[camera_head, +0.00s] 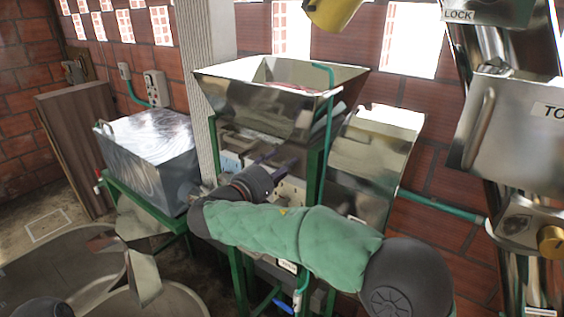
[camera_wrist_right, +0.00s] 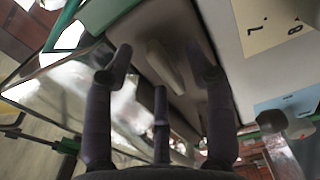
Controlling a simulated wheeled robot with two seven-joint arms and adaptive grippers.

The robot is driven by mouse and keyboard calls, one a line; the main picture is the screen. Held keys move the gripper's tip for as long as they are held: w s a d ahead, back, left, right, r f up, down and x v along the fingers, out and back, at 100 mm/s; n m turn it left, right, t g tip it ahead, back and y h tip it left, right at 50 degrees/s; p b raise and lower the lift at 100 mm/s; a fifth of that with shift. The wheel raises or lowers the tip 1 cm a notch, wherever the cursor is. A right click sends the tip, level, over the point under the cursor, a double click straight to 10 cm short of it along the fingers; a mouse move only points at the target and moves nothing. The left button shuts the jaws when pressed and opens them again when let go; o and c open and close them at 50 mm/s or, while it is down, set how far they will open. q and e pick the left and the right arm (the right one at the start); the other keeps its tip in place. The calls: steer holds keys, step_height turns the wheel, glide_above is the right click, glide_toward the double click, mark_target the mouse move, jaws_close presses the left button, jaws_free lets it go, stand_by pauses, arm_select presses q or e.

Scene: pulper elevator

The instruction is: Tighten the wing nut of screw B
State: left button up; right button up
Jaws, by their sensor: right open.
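My right gripper (camera_head: 280,161) reaches into the front of the pulper (camera_head: 265,95), below its metal hopper. In the right wrist view, the dark fingers of the right gripper (camera_wrist_right: 162,72) are spread apart. A pale, elongated piece (camera_wrist_right: 164,66) lies between and beyond the fingertips. It may be the wing nut, but I cannot tell for sure. I see no clear gap or contact between it and the fingers. No letter B is readable. My left gripper is not in view.
A yellow label with 7 and 8 (camera_wrist_right: 272,22) and a blue label (camera_wrist_right: 290,102) are close on the right in the wrist view. A grey water tank (camera_head: 150,145) stands left of the pulper. A shiny elevator column (camera_head: 510,110) stands at the right.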

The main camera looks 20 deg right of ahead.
steer(key=shift+w+d, duration=0.25)
steer(key=shift+d, duration=0.15)
jaws_close()
steer(key=m+b, duration=0.2)
steer(key=b, duration=0.2)
steer(key=m+b, duration=0.2)
steer(key=b, duration=0.2)
steer(key=m+b, duration=0.2)
steer(key=b, duration=0.3)
steer(key=shift+s+d+f, duration=0.1)
steer(key=shift+s+f, duration=0.05)
steer(key=shift+f, duration=0.1)
steer(key=m+b, duration=0.7)
steer(key=b, duration=0.2)
steer(key=shift+f, duration=0.2)
steer(key=shift+m+b, duration=2.1)
steer(key=shift+m, duration=0.4)
